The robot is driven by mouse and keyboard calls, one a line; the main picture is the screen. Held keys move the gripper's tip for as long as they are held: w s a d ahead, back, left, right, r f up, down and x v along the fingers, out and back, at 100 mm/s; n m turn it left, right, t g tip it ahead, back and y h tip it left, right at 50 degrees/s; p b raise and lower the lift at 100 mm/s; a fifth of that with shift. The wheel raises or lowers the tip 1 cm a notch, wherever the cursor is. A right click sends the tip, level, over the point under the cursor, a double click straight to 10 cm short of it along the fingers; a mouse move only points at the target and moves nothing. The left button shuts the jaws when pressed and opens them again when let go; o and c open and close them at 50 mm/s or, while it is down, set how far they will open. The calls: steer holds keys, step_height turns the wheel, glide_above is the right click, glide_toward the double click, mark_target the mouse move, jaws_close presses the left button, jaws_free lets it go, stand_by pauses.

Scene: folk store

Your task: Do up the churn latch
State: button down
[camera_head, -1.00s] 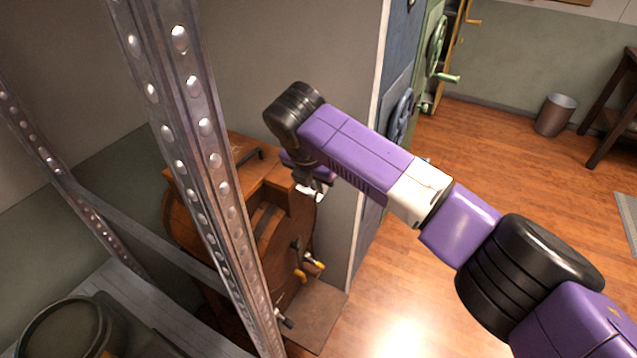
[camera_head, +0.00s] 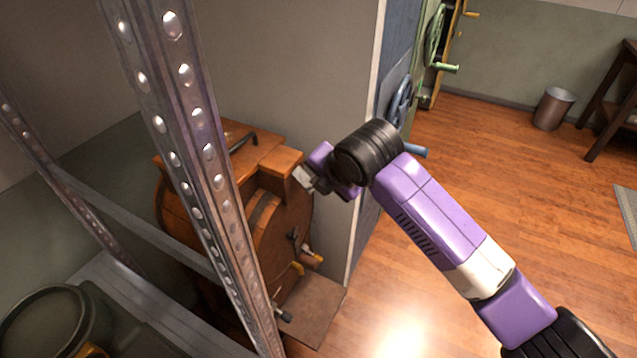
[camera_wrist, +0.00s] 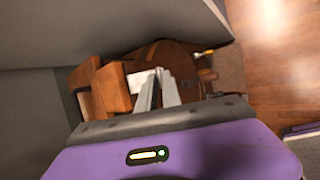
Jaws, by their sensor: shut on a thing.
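The wooden churn (camera_head: 285,225) stands on its side against the wall, with its box-like lid (camera_head: 270,163) on top. My gripper (camera_head: 303,178) is at the right end of the lid, coming in from the right. In the wrist view my gripper (camera_wrist: 158,72) has its two grey fingers converging at the churn's (camera_wrist: 180,58) wooden front. A pale latch plate (camera_wrist: 136,82) shows beside the left finger. The fingers are shut on the latch, but the held part is mostly hidden between the tips, so its exact position cannot be told.
A perforated metal rack post (camera_head: 195,150) stands in front of the churn at left. The churn's yellow-handled fittings (camera_head: 298,267) are below my gripper. A cabinet with a blue handwheel (camera_head: 402,100) is to the right. The wooden floor (camera_head: 480,200) is open.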

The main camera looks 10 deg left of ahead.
step_height(320, 180, down, 6)
steer(key=a+m+t+y+b, duration=0.1)
steer(key=y+b, duration=0.6)
steer(key=b, duration=1.2)
steer(key=m+t, duration=0.1)
steer(key=t, duration=0.1)
steer(key=shift+w+a+t, duration=0.15)
steer(key=shift+w+t, duration=0.15)
steer(key=shift+t, duration=0.1)
steer(key=shift+a+r+b, duration=0.1)
steer(key=shift+r+b, duration=0.05)
steer(key=shift+b, duration=0.45)
steer(key=c, duration=1.5)
jaws_free()
steer(key=shift+c, duration=0.2)
steer(key=shift+r, duration=0.1)
